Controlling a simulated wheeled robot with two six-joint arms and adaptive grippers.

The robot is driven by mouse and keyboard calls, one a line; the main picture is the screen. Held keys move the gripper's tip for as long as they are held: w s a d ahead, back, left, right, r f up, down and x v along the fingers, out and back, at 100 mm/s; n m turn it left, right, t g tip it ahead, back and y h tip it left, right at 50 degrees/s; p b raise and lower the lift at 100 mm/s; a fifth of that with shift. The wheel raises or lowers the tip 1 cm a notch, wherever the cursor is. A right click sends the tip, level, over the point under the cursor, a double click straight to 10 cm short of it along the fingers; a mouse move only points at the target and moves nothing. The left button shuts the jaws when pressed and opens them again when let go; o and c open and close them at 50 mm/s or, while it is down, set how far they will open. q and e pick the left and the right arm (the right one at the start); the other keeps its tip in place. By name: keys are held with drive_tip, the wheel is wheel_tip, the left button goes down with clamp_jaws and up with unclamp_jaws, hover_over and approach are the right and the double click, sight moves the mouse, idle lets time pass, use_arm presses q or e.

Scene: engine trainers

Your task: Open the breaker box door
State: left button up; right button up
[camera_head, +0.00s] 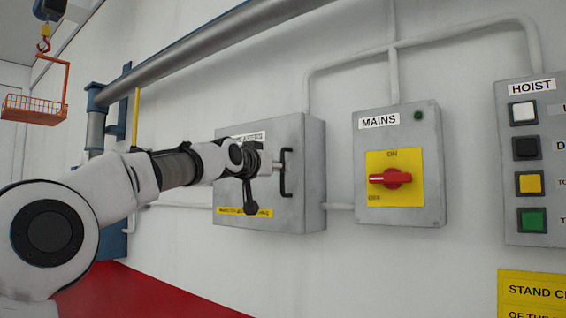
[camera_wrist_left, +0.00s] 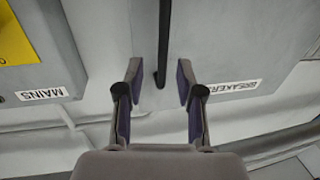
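The grey breaker box (camera_head: 308,215) is mounted on the white wall, with a yellow label low on its front. Its door looks shut. A black vertical bar handle (camera_head: 288,180) stands on the door near its right edge. My left gripper (camera_head: 279,166) is at the door front, close to the handle. In the left wrist view, which is upside down, the gripper (camera_wrist_left: 160,82) is open. The end of the handle (camera_wrist_left: 163,40) shows between its fingers, with gaps on both sides. My left wrist hides much of the door. My right gripper is not in view.
Right of the box is the grey MAINS box (camera_head: 432,160) with a red rotary switch (camera_head: 390,179). Further right is the HOIST panel (camera_head: 510,150) with several buttons. Conduits (camera_head: 420,42) run along the wall. An orange basket (camera_head: 35,108) hangs at upper left.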

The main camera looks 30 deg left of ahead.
sight(282, 190)
use_arm(q)
drive_tip(key=w, duration=0.1)
drive_tip(key=w+p, duration=0.1)
drive_tip(key=w, duration=0.1)
drive_tip(key=w+a+p, duration=0.1)
drive_tip(key=w, duration=0.1)
drive_tip(key=shift+f, duration=0.1)
drive_tip(key=shift+w+a+f, duration=0.15)
drive_tip(key=shift+s, duration=0.2)
drive_tip(key=shift+s+d, duration=0.2)
drive_tip(key=shift+d, duration=0.05)
clamp_jaws()
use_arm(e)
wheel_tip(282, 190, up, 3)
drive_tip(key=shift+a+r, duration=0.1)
